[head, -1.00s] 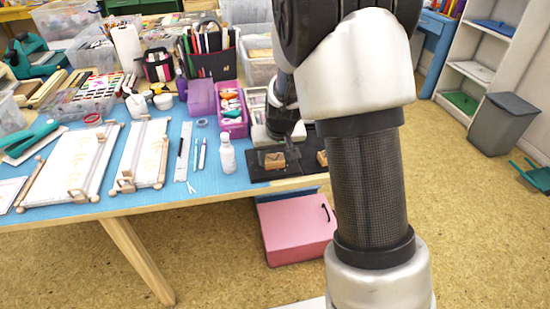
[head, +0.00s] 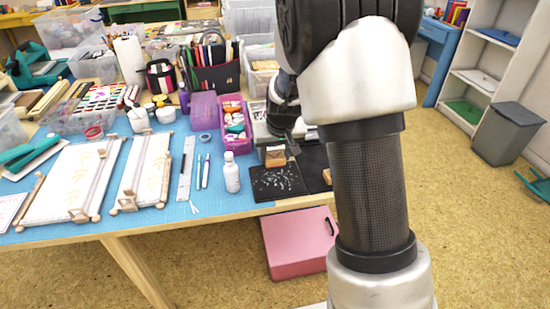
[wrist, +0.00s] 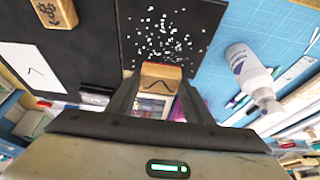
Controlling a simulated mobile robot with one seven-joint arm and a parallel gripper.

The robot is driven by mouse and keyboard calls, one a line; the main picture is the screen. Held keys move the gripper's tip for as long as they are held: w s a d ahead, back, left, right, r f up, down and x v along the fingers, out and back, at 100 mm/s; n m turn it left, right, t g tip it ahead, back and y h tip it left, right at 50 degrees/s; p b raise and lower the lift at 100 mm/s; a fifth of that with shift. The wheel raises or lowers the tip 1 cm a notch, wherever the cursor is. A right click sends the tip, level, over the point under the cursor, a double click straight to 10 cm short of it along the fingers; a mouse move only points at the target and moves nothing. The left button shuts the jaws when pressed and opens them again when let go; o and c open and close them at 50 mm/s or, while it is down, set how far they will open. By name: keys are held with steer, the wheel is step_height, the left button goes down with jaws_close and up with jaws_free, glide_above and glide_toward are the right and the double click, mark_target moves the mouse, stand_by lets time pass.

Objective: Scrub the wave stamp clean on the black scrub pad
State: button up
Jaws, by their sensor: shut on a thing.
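My gripper (wrist: 155,104) is shut on the wave stamp (wrist: 158,78), a small wooden block with a dark peaked line on the face towards the wrist camera and a reddish edge. Its stamping face is hidden in the wrist view. The black scrub pad (head: 272,184) lies near the table's front edge, with white flecks scattered over it; it also shows in the wrist view (wrist: 190,50). In the head view the stamp (head: 275,157) appears at the pad's back edge, seemingly raised above it. My arm partly blocks the head view.
A white bottle (head: 231,174) stands left of the pad. A second wooden stamp (wrist: 54,12) and a white card (wrist: 30,66) with a peaked line lie on a dark mat beside the pad. A purple bin (head: 234,128) of items stands behind.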

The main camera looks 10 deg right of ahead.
mark_target(275, 157)
steer(key=shift+r+p, duration=1.65)
steer(key=shift+r, duration=0.95)
